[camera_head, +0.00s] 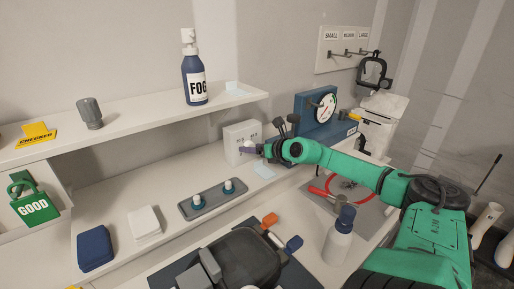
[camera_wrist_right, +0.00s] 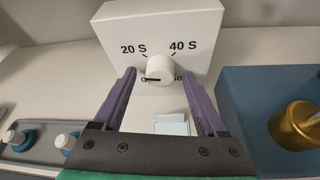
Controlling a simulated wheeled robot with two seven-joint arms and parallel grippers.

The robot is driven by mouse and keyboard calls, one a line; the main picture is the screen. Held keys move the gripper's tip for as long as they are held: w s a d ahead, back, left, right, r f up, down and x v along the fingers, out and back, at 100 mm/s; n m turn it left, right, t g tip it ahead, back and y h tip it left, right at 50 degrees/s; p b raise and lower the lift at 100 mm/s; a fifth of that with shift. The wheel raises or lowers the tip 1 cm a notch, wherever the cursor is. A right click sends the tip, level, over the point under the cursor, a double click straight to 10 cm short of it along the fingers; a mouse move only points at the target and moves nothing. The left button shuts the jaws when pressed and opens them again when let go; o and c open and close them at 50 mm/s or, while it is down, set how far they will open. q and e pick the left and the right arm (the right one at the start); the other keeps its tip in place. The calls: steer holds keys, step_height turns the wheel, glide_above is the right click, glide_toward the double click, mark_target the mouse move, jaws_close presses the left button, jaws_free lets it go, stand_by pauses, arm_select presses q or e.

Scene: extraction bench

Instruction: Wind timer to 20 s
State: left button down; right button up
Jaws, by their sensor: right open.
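The timer is a white box (camera_head: 236,136) standing at the back of the bench; it also shows in the right wrist view (camera_wrist_right: 190,22). Its face carries 20 S and 40 S marks above a round white knob (camera_wrist_right: 160,68), with smaller marks low on each side. The dark line on the knob points left, toward the low left mark. My right gripper (camera_head: 252,148) is at the timer's front. In the right wrist view its purple fingers (camera_wrist_right: 159,88) are open, one on each side of the knob, with visible gaps. My left gripper is out of view.
A blue box with a dial (camera_head: 318,112) stands right of the timer. A pale note (camera_head: 264,171) lies before it. A grey tray with white-topped pegs (camera_head: 212,205) lies left front. A shelf (camera_head: 130,113) above holds a FOG bottle (camera_head: 194,82). A white bottle (camera_head: 338,240) stands nearer.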

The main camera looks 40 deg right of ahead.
steer(key=shift+s+r, duration=0.15)
steer(key=shift+s, duration=0.05)
steer(key=p+v, duration=0.2)
steer(key=shift+r+p, duration=0.3)
steer(key=shift+p, duration=0.05)
steer(key=v, duration=1.1)
steer(key=shift+s+f, duration=0.2)
steer(key=shift+s, duration=0.3)
